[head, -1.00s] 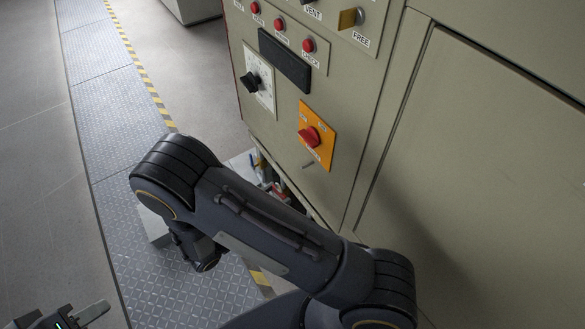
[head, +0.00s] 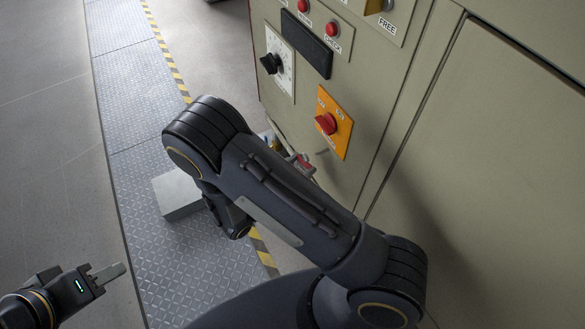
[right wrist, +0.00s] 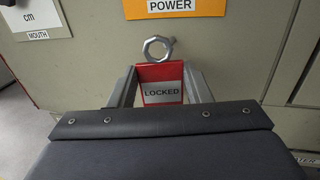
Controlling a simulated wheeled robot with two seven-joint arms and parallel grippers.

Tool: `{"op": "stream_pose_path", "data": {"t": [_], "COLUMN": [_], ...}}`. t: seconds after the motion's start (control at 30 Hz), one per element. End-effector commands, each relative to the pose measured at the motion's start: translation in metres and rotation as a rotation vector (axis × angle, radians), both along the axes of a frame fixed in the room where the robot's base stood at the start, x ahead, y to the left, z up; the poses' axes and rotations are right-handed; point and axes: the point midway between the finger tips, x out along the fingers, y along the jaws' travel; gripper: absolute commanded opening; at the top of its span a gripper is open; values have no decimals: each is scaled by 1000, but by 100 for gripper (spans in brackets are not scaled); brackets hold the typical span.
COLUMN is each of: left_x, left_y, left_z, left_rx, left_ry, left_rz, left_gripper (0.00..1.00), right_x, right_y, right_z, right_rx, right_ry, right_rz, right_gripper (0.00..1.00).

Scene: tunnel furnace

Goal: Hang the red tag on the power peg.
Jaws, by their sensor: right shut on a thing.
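The red tag (right wrist: 160,73) has a white LOCKED label and a metal ring (right wrist: 157,48) at its top. My right gripper (right wrist: 160,88) is shut on the tag, one finger at each side, with the ring standing above the fingers. The ring is in front of the panel, just below the orange POWER plate, which shows in the right wrist view (right wrist: 172,8) and in the head view (head: 335,121). The power peg is not clearly seen; whether the ring is around it I cannot tell. My left gripper (head: 109,273) is at lower left in the head view, away from the panel; its opening is unclear.
The plate's red knob (head: 326,123), a black dial (head: 271,63) and red buttons (head: 332,28) stick out from the cabinet front. My right arm crosses the middle of the head view. A grey block (head: 177,194) lies on the metal floor strip. The floor at left is clear.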

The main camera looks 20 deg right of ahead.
Motion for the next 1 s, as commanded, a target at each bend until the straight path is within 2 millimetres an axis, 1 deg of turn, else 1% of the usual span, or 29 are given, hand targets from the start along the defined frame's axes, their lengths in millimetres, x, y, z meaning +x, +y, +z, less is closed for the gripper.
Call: {"op": "stream_pose_path", "data": {"t": [0.7, 1.0], "left_x": [0, 0], "left_y": [0, 0], "left_z": [2, -7], "left_rx": [0, 0], "left_ry": [0, 0], "left_rz": [0, 0], "left_gripper": [36, 36], "right_x": [4, 4], "right_y": [-44, -54], "right_z": [-2, -11], "right_rx": [-2, -2], "right_ry": [-3, -2], "right_rz": [-3, -1], "right_gripper": [23, 23]}}
